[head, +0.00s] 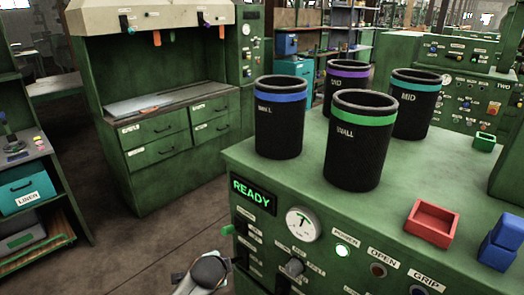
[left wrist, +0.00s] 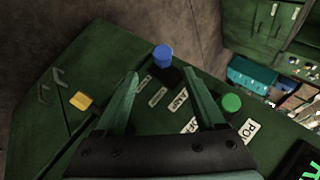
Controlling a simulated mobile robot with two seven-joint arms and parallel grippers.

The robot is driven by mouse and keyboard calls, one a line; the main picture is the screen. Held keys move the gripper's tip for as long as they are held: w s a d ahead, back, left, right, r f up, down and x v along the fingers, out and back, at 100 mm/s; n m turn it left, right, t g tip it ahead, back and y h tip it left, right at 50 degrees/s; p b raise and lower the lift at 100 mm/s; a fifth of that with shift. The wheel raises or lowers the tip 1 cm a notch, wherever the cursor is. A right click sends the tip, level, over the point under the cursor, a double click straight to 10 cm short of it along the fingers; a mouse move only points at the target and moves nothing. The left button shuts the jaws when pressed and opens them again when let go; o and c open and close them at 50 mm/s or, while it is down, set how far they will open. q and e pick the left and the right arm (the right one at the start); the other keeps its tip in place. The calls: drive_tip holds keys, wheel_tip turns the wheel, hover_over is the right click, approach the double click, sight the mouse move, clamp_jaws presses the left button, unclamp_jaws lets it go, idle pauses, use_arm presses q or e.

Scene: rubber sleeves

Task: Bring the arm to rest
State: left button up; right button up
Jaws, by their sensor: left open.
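In the left wrist view my left gripper (left wrist: 161,74) is open, its two green fingers spread with nothing between them. It faces a green panel (left wrist: 110,60) with labels. A blue knob (left wrist: 162,53) shows just past the fingertips, roughly midway between them; I cannot tell the exact gap. A green knob (left wrist: 231,102) is to the right of the fingers and a yellow one (left wrist: 82,100) to the left. In the head view only a grey part of my arm shows at the bottom, beside the machine's front left corner. My right gripper is in neither view.
The green machine (head: 245,156) carries several black sleeves with coloured bands, such as the green-banded one (head: 360,150). A red tray (head: 431,223) and blue block (head: 500,243) sit at right. A workbench (head: 160,100) stands behind; open floor (head: 130,250) lies left.

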use_arm(q)
drive_tip(key=s+d+f+n+h, duration=0.2)
drive_tip(key=s+f+n, duration=0.1)
drive_tip(key=s+f, duration=0.45)
drive_tip(key=s+a+f+n+t+h, duration=0.1)
drive_tip(key=s+n, duration=0.7)
drive_tip(key=s, duration=1.2)
drive_tip(key=shift+s+a+f+t, duration=0.35)
drive_tip(key=shift+a+f, duration=0.55)
drive_tip(key=shift+a, duration=0.3)
